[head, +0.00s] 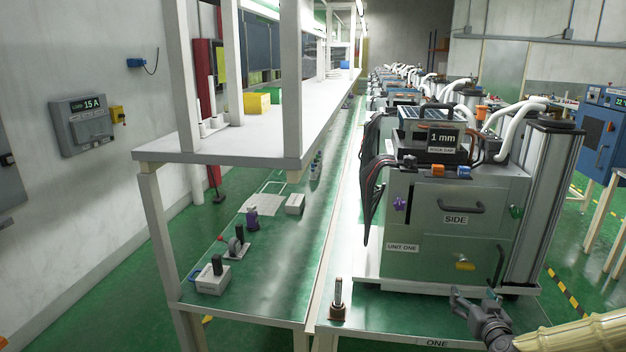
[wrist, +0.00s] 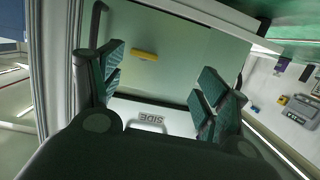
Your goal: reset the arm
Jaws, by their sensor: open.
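My gripper (head: 473,296) is at the lower right of the head view, low in front of the unit marked UNIT ONE and SIDE. My arm reaches in from the lower right corner. In the wrist view, the two green-padded fingers stand wide apart with nothing between them (wrist: 160,78). Beyond them is the pale green front of the unit (wrist: 170,75), with an upside-down SIDE label (wrist: 151,118) and a yellow bar-like piece (wrist: 145,55). I cannot tell how far the fingertips are from the unit.
The UNIT ONE cabinet (head: 430,220) stands on a green bench, with a 1 mm display (head: 443,138) on top. A bolt-like post (head: 338,300) stands at the bench front. A shelved bench (head: 250,150) is left, with small tools (head: 212,278) below. Green floor lies at far right.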

